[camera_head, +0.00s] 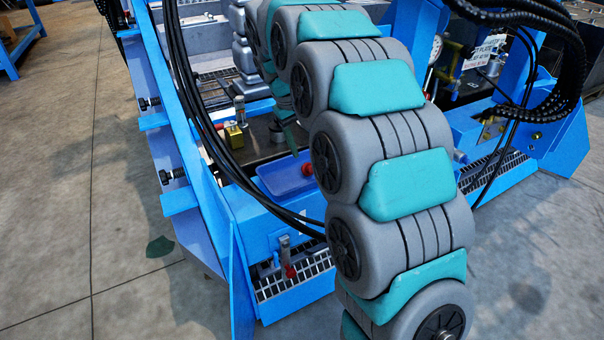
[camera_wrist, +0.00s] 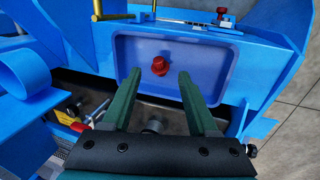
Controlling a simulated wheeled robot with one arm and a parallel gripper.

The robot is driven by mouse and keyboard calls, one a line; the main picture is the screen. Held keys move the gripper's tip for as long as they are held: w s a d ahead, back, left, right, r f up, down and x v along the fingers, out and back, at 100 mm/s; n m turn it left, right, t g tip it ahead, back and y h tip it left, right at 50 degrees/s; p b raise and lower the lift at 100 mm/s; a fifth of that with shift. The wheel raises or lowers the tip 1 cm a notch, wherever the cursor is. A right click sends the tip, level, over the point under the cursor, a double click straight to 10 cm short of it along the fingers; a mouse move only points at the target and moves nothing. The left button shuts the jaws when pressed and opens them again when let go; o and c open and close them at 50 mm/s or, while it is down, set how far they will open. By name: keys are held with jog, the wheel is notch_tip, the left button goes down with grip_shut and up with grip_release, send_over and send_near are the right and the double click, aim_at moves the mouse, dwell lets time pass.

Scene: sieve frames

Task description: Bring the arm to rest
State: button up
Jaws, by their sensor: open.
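My gripper (camera_wrist: 152,100) shows in the wrist view with its two green fingers apart and nothing between them. Its fingertips point at a blue tray (camera_wrist: 125,60) that holds a small red knob-like part (camera_wrist: 160,66). The fingers appear over or near the tray's close edge; I cannot tell the height. In the head view my grey and teal arm arches across the middle and hides much of the machine. A green finger shows beside the arm there, above the blue tray (camera_head: 275,178). The red part (camera_head: 307,169) shows at the tray's right side.
A blue machine frame (camera_head: 170,120) surrounds the work area. Black cables (camera_head: 185,90) hang close to my arm at left, and a thick black hose (camera_head: 570,90) curves at right. A brass block (camera_head: 234,136) stands behind the tray. Concrete floor (camera_head: 60,200) is open at left.

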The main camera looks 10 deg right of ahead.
jog(key=s+d+f+m+g+y, duration=0.1)
jog(key=s+f, duration=0.2)
jog(key=s, duration=1.7)
jog(key=s+d+f+m+g+y, duration=0.1)
jog(key=s+f+m, duration=0.1)
jog(key=s, duration=1.9)
jog(key=shift+f+m+g+y, duration=0.3)
jog(key=shift+f+g+y, duration=0.1)
jog(key=shift+f, duration=0.2)
jog(key=shift+s, duration=0.1)
